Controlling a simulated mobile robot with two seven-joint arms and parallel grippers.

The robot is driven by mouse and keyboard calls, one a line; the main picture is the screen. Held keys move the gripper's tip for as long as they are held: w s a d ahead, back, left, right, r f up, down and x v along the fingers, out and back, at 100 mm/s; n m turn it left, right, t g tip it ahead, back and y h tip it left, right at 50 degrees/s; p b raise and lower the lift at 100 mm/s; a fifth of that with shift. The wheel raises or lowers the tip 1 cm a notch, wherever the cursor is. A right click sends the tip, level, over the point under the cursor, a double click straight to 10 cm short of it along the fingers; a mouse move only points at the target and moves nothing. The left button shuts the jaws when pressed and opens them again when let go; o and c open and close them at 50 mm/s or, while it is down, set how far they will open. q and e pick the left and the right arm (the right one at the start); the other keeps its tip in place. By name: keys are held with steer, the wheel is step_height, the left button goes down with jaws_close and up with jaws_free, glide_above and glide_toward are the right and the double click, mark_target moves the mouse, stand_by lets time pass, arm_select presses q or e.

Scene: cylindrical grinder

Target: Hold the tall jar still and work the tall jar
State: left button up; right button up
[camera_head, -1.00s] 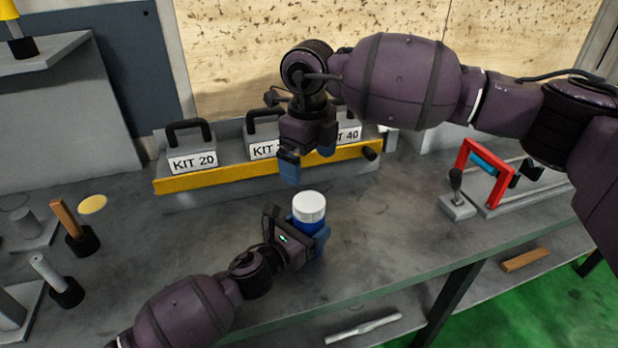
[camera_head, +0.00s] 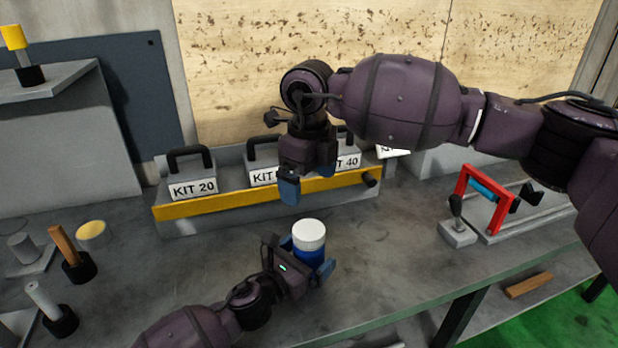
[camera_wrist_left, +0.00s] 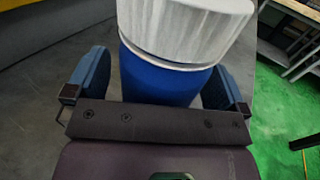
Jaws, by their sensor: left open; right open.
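The tall jar (camera_head: 309,243) has a blue body and a white lid and stands upright on the grey bench. My left gripper (camera_head: 308,268) is open, with a blue finger on each side of the jar. In the left wrist view the jar (camera_wrist_left: 165,75) stands between the spread fingers of my left gripper (camera_wrist_left: 160,85), with a gap visible at the left finger. My right gripper (camera_head: 306,180) is open and empty, pointing down above and behind the jar, in front of the kit rack. The jar's lower part is partly hidden by my left gripper.
A rack with a yellow front bar (camera_head: 225,199) and handled kit boxes (camera_head: 193,184) stands behind the jar. A red frame fixture (camera_head: 464,185) and a small lever block (camera_head: 457,233) are at right. Several handled tools (camera_head: 68,250) stand at left. Bench around the jar is clear.

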arm_select(q)
steer(key=v, duration=1)
steer(key=shift+s+a+p, duration=0.2)
steer(key=shift+a+p, duration=0.05)
steer(key=shift+p, duration=0.05)
arm_select(e)
steer(key=shift+s+r, duration=0.1)
steer(key=shift+r, duration=0.6)
